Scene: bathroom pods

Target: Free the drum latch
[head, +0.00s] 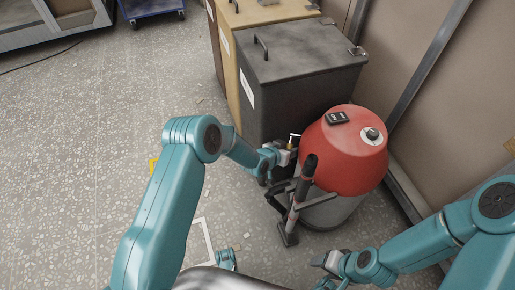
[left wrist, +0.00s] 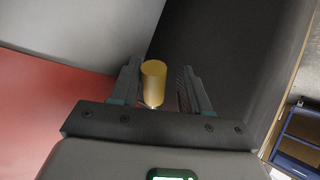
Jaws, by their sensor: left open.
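The drum is a squat machine with a red domed top (head: 340,155) and a light grey lower body (head: 332,212), beside the dark bin. A small gold cylinder (left wrist: 153,84), which looks like the drum latch, stands out near the red surface (left wrist: 40,115) in the left wrist view. My left gripper (head: 292,147) is at the left side of the red top. Its fingers are open, with the gold cylinder between them and gaps seeming to show on both sides. Whether either finger touches it is unclear. My right gripper (head: 326,262) is low in front of the drum; its jaws are too small to judge.
A black upright wand (head: 301,195) stands at the drum's front. A dark lidded bin (head: 298,85) and a tan bin (head: 262,14) stand behind. A wall and slanted rail (head: 428,65) close off the right. The speckled floor (head: 85,140) at left is mostly clear.

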